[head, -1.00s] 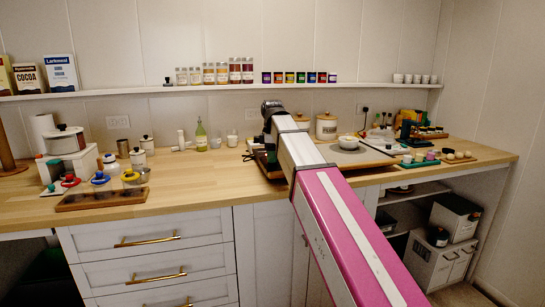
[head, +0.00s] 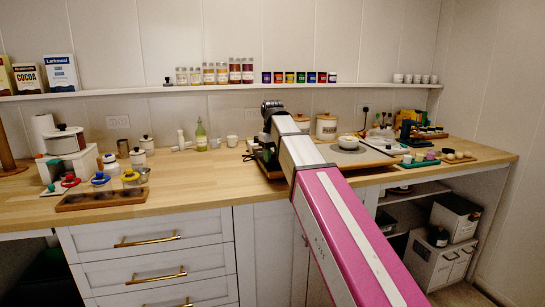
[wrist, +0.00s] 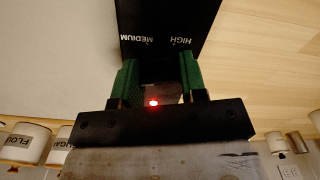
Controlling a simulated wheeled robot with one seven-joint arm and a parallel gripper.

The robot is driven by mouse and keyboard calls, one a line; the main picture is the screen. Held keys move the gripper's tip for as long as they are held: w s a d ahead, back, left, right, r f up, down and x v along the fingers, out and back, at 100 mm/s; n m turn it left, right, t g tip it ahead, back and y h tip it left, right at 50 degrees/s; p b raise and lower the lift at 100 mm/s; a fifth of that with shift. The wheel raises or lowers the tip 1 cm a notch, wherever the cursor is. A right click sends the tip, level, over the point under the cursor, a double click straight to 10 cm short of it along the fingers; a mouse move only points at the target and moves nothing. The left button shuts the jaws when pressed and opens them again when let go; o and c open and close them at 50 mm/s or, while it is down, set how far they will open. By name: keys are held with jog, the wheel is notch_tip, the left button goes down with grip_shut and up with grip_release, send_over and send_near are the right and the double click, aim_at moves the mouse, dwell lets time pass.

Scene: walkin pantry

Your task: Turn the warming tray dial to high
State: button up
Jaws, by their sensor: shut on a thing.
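A red light shows just below the dial. The dial's pointer cannot be made out. In the head view my arm hides the dial and most of my gripper.
Canisters (head: 326,126) stand behind the tray. A shelf of jars runs along the wall.

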jog(key=m, duration=1.3)
jog(key=shift+m, duration=0.3)
jog(key=m, duration=1.3)
jog(key=shift+m, duration=0.3)
jog(key=o, duration=0.9)
jog(key=shift+o, duration=0.2)
notch_tip(320, 180, up, 11)
